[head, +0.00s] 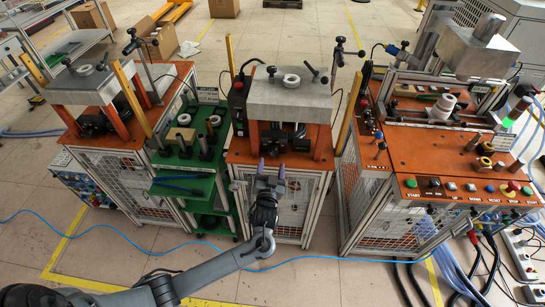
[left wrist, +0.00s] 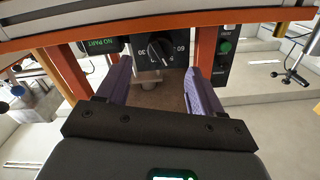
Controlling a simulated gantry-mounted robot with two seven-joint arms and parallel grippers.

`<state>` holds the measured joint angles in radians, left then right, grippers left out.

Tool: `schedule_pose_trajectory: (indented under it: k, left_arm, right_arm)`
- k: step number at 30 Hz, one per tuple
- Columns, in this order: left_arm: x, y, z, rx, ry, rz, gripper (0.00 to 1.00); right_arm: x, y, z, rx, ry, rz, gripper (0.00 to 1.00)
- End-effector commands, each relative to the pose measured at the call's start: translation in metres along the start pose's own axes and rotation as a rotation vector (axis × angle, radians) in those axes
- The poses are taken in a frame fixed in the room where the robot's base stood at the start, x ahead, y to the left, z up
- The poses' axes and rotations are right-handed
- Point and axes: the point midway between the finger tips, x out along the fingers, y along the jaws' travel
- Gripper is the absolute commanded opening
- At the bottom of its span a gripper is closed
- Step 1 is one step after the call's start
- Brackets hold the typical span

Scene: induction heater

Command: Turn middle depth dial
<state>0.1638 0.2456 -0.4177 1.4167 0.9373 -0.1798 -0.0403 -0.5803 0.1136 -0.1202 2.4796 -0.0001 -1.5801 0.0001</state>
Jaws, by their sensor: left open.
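The middle heater station (head: 290,100) has a grey metal top block on an orange base, above a white mesh cabinet. My left gripper (head: 271,168) is in front of this station, near the front edge of the orange base. Its two purple fingers are open. In the left wrist view, a black dial (left wrist: 159,48) with a white-marked scale sits on a dark panel, seen between and beyond the open fingertips (left wrist: 159,64). The fingers look apart from the dial, with nothing between them. In the head view I cannot make out the dial. My right gripper is not in view.
Orange posts (left wrist: 206,48) stand on both sides of the dial panel. A black "NO PART" box (left wrist: 98,44) is left of it, and a box with a green button (left wrist: 225,46) is right. A green cart (head: 185,165) and another station (head: 445,130) flank the middle one.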

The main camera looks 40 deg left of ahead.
Motion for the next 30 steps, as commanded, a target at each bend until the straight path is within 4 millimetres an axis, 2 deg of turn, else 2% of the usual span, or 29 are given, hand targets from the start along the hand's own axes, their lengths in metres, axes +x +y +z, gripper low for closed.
schedule_pose_trajectory:
  k: [3,9,26,30]
  left_arm:
    - [-0.02,0.0,-0.001,-0.002,-0.002,0.001,0.67]
    - [-0.038,0.0,0.0,-0.001,0.0,0.001,0.67]
    - [-0.043,0.0,0.001,0.001,-0.001,0.0,0.67]
    - [-0.052,-0.001,0.017,0.016,-0.023,0.007,0.67]
  right_arm:
    - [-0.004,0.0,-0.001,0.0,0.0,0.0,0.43]
    - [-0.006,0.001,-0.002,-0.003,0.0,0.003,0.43]
    - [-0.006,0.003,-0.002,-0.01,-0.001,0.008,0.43]
    - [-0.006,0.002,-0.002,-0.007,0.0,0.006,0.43]
